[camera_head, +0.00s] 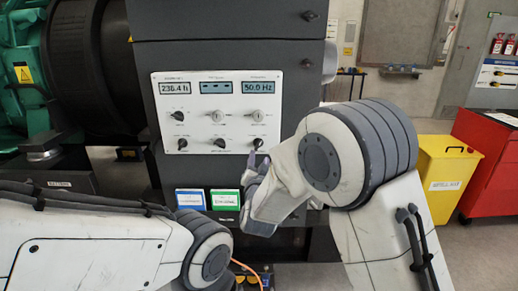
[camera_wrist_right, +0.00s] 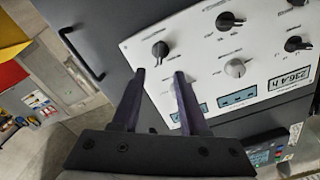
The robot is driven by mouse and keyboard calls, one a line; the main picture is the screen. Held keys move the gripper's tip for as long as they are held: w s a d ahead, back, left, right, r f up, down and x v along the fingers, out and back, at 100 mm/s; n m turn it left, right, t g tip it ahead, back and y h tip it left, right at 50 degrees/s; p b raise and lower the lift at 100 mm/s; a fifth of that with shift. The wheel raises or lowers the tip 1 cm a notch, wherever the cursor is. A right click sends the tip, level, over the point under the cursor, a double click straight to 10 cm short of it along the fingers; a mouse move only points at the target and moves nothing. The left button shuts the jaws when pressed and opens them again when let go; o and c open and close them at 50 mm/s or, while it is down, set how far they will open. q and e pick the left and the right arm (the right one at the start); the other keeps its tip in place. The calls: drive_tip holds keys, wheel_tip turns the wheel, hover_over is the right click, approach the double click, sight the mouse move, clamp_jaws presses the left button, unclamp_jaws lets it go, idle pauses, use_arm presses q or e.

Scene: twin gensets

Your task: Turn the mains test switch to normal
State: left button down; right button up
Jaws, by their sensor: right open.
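A white control panel (camera_head: 200,132) on the dark cabinet carries two rows of rotary knobs under three displays; the knob labels are too small to read. The lower right black knob (camera_head: 258,143) has my right gripper (camera_head: 252,166) just below it. In the right wrist view my right gripper (camera_wrist_right: 159,74) is open, and that black knob (camera_wrist_right: 160,50) shows just beyond the gap between its fingertips. The gripper looks empty; contact cannot be told. I cannot tell from the labels which knob is the mains test switch. My left arm shows at lower left, without its gripper.
The other lower knobs (camera_head: 220,143) are close by on the left. A yellow bin (camera_head: 446,178) and a red cabinet (camera_head: 490,165) stand at right, with a green engine (camera_head: 20,80) at left.

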sight(259, 145)
drive_tip(key=w+p, duration=0.1)
drive_tip(key=w, duration=0.7)
drive_tip(key=shift+w, duration=0.3)
clamp_jaws()
